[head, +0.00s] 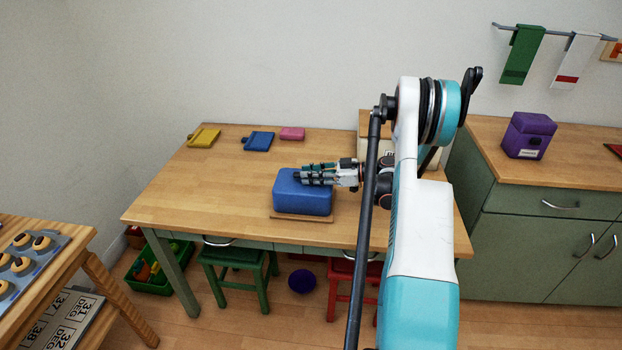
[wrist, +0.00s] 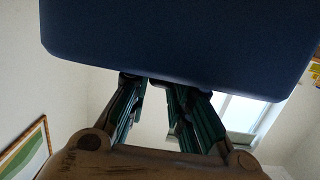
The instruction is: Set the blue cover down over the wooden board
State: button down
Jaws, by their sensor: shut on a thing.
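The blue cover (head: 302,197) is a rounded box shape near the front middle of the table. It stands over the wooden board (head: 301,216), whose thin front edge shows beneath it. I cannot tell whether the cover rests on the board or hangs just above it. My gripper (head: 303,175) comes in from the right at the cover's top and is shut on it, probably by a handle that the fingers hide. In the wrist view the cover (wrist: 180,45) fills the top, with my fingers (wrist: 160,85) against its lower edge.
Yellow (head: 203,137), blue (head: 258,141) and pink (head: 292,133) flat pieces lie along the table's back. A cream box (head: 432,155) stands behind my arm. A purple canister (head: 528,135) is on the right counter. The table's left part (head: 190,190) is clear.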

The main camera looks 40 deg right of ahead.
jog(key=shift+f, duration=0.2)
jog(key=c, duration=1.4)
grip_release()
jog(key=shift+c, duration=0.2)
jog(key=shift+r, duration=0.2)
jog(key=p+v, duration=0.4)
jog(key=v, duration=0.8)
jog(key=shift+f, duration=0.15)
